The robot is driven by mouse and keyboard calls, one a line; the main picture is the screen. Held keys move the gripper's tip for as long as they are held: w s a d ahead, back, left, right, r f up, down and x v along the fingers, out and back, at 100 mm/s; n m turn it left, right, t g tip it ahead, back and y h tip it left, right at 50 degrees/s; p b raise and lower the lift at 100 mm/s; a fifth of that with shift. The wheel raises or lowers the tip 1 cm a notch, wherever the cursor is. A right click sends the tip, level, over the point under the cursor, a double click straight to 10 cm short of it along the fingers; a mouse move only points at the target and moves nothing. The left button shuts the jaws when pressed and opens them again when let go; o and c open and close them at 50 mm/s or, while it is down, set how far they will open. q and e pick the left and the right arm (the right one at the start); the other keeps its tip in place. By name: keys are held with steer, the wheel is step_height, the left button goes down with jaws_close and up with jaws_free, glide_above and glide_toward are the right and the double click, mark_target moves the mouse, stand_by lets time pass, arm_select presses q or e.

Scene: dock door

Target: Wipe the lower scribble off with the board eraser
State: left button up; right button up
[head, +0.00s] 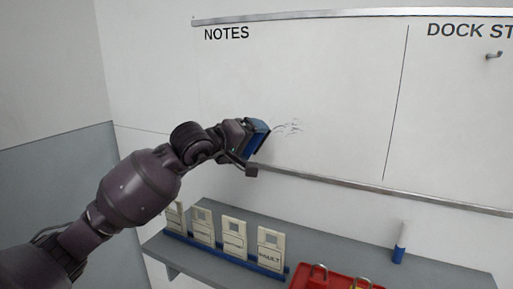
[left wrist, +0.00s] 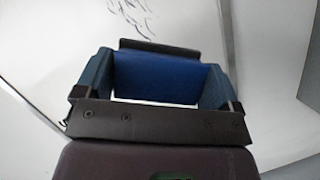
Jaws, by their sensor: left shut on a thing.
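My left gripper (head: 246,140) is shut on the blue board eraser (head: 257,135), at the lower part of the whiteboard (head: 330,90). The eraser also shows between the fingers in the left wrist view (left wrist: 155,77). Its dark edge is at or very near the board; I cannot tell whether it touches. The scribble (head: 290,128), thin faint dark strokes, lies just right of the eraser in the head view. Part of it may be hidden behind the eraser and gripper. Dark strokes (left wrist: 125,12) also show at the top of the left wrist view. My right gripper is not in view.
A metal rail (head: 340,182) runs along the board's bottom edge. Below it, a grey shelf (head: 450,268) holds several upright cards (head: 233,238) in a blue rack, a red tray (head: 335,282) with padlocks, and a white-and-blue marker (head: 400,245). A hook (head: 493,55) is at upper right.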

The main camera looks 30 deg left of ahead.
arm_select(q)
steer(key=shift+d+r, duration=0.2)
steer(key=shift+d, duration=0.1)
steer(key=shift+w+a, duration=0.25)
steer(key=shift+w, duration=2.8)
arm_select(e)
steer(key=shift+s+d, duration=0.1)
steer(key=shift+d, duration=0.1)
arm_select(q)
steer(key=shift+w, duration=0.35)
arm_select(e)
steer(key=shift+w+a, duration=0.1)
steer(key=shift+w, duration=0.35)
arm_select(q)
steer(key=shift+w+f, duration=0.1)
steer(key=shift+w, duration=0.05)
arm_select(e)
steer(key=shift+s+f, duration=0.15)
